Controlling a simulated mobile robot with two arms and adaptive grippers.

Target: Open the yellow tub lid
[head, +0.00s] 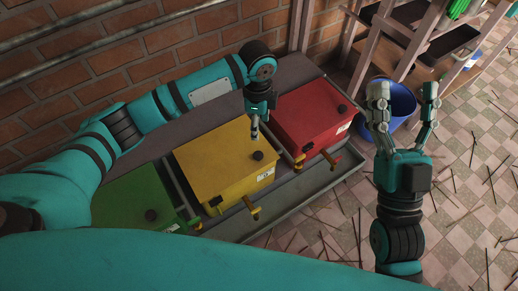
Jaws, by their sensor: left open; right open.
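The yellow tub (224,160) stands in the middle of a grey metal counter. Its flat yellow lid is closed and has a black knob (258,155) near the right front corner. My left gripper (254,134) hangs over the lid, pointing down, just behind the knob. Its fingers are small in view and look close to the lid; I cannot tell whether they touch it. My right gripper (403,107) is open and empty, pointing up, off to the right of the counter.
A red tub (308,112) stands to the right of the yellow one and a green tub (135,198) to the left, both with closed lids. A blue bucket (402,101) is behind my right gripper. A wooden shelf (405,55) stands at the back right. Thin sticks litter the tiled floor (335,225).

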